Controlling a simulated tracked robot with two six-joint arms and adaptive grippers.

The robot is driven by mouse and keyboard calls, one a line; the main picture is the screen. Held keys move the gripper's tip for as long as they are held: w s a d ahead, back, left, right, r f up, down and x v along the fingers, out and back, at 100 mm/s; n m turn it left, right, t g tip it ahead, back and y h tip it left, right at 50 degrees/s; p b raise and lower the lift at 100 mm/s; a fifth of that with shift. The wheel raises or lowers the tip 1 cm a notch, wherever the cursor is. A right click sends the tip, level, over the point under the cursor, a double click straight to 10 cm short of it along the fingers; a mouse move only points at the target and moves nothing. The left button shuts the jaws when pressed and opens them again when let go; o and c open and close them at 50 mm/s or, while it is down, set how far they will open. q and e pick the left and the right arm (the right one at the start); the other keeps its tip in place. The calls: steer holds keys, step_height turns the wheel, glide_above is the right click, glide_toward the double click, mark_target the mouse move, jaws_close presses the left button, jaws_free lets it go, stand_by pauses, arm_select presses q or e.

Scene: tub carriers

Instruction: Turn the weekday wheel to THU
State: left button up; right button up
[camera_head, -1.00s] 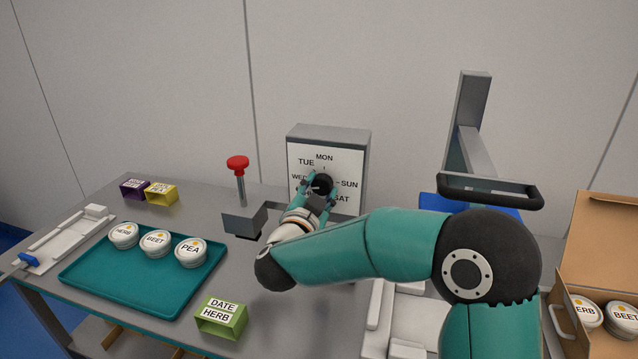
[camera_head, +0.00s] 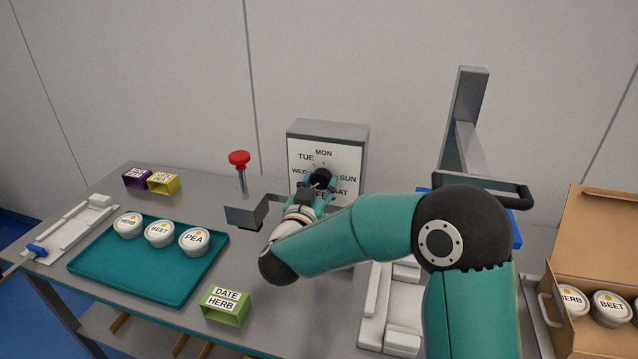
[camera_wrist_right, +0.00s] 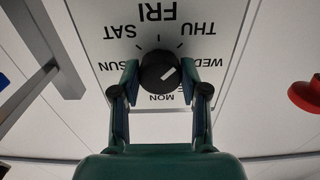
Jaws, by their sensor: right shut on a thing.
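The weekday wheel is a black round knob (camera_head: 321,177) on a white dial face (camera_head: 338,163) of an upright grey box, with day names around it. My right gripper (camera_head: 320,182) is shut on the knob, one finger on each side. In the right wrist view the dial is upside down and the fingers (camera_wrist_right: 160,76) flank the knob (camera_wrist_right: 158,70). My left gripper is out of view.
A red-topped post (camera_head: 239,158) on a grey block stands left of the dial; the red top also shows in the wrist view (camera_wrist_right: 305,94).

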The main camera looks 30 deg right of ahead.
steer(key=shift+a+f, duration=0.1)
steer(key=shift+f, duration=0.35)
steer(key=o, duration=1)
steer(key=shift+o, duration=0.7)
steer(key=shift+r, duration=0.2)
steer(key=shift+r, duration=0.1)
steer(key=v, duration=1.2)
